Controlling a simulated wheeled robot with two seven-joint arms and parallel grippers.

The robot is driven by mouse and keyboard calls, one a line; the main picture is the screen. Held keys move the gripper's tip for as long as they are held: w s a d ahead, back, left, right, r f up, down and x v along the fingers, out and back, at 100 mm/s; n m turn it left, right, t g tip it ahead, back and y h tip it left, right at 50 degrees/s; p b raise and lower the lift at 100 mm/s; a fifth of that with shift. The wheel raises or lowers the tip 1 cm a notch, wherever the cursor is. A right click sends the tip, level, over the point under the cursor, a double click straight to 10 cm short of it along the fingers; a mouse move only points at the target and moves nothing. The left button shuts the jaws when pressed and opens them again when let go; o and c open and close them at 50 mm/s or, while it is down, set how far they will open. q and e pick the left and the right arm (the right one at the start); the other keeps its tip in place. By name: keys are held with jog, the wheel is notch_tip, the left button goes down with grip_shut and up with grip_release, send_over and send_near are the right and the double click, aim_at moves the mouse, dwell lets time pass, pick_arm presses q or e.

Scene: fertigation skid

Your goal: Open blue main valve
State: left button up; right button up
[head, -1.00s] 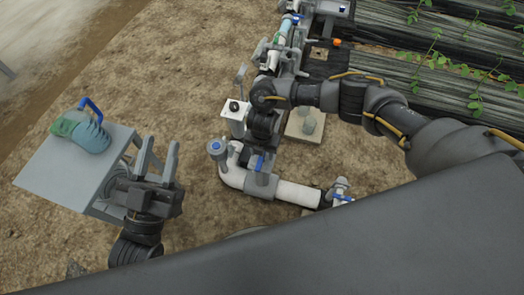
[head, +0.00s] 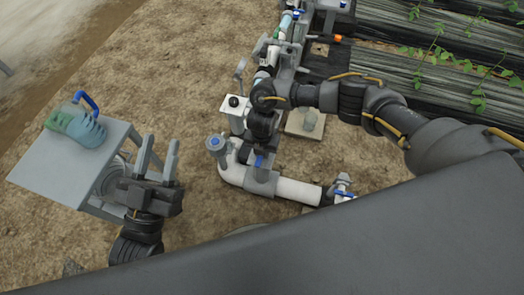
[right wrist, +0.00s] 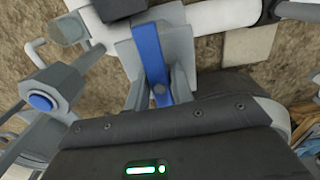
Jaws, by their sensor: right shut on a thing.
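The blue main valve's lever (head: 259,161) sits on a grey valve body (head: 262,183) on the white pipe. In the right wrist view the blue lever (right wrist: 150,55) runs between the grey fingers of my right gripper (right wrist: 160,90) and lies across the pipe. In the head view my right gripper (head: 259,152) is over the valve, shut on the lever and partly hidden by its own wrist. My left gripper (head: 158,158) is open and empty, beside the small grey table.
The grey table (head: 50,175) at left holds a blue-green jug (head: 75,124). A blue-capped upright fitting (head: 216,145) stands left of the valve. Another small blue-handled valve (head: 343,190) is at the pipe's right end. Bare soil is free at upper left.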

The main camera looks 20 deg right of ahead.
jog(key=n+b, duration=0.4)
jog(key=n, duration=0.1)
jog(key=f+n+b, duration=0.1)
jog(key=n+b, duration=0.1)
jog(key=n, duration=0.1)
jog(key=shift+s, duration=0.1)
jog(key=n+b, duration=0.6)
jog(key=n, duration=0.3)
jog(key=shift+s+r+n+b, duration=0.1)
jog(key=shift+n+b, duration=0.2)
jog(key=shift+n, duration=0.3)
jog(key=shift+s+r+n+b, duration=0.1)
jog(key=shift+n+b, duration=0.2)
jog(key=shift+n, duration=0.3)
jog(key=o, duration=1)
jog(key=shift+d, duration=0.1)
jog(key=shift+o, duration=0.2)
jog(key=shift+r, duration=0.1)
jog(key=r+p, duration=0.9)
jog(key=r, duration=0.1)
jog(key=shift+w+r, duration=0.2)
jog(key=shift+f, duration=0.1)
